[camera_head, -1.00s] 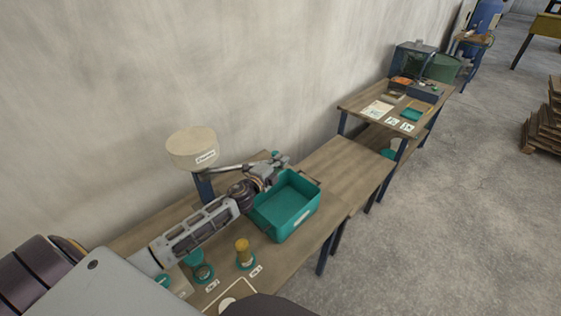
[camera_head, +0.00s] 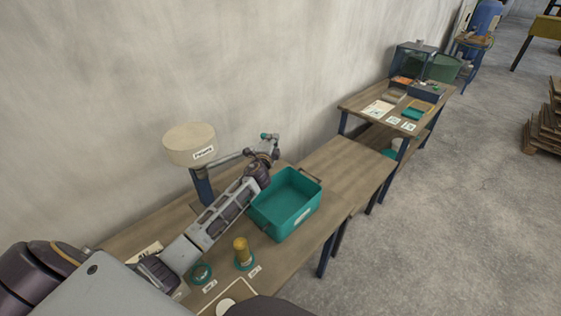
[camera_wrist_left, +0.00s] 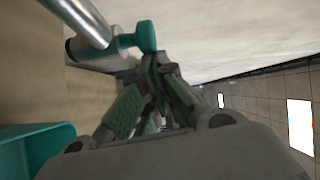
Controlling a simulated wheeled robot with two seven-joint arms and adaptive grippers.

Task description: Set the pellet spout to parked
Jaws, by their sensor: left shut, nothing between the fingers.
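The pellet spout (camera_head: 236,158) is a grey metal pipe that reaches from below a beige labelled hopper (camera_head: 188,146) towards the back right, near the wall. A teal knob or cap shows at its far end. In the left wrist view the shiny pipe (camera_wrist_left: 88,22) and the teal knob (camera_wrist_left: 146,36) are at the upper left. My left gripper (camera_head: 274,147) is at the spout's far end, shut and empty. In the left wrist view its fingertips (camera_wrist_left: 157,64) are right by the knob; contact is unclear. My right gripper is not in view.
A teal bin (camera_head: 287,210) stands on the wooden bench (camera_head: 345,172), right of my left forearm. A yellow-topped piece (camera_head: 241,250) stands on a teal base in front of it. The bench right of the bin is clear. A second table (camera_head: 369,107) with trays stands beyond.

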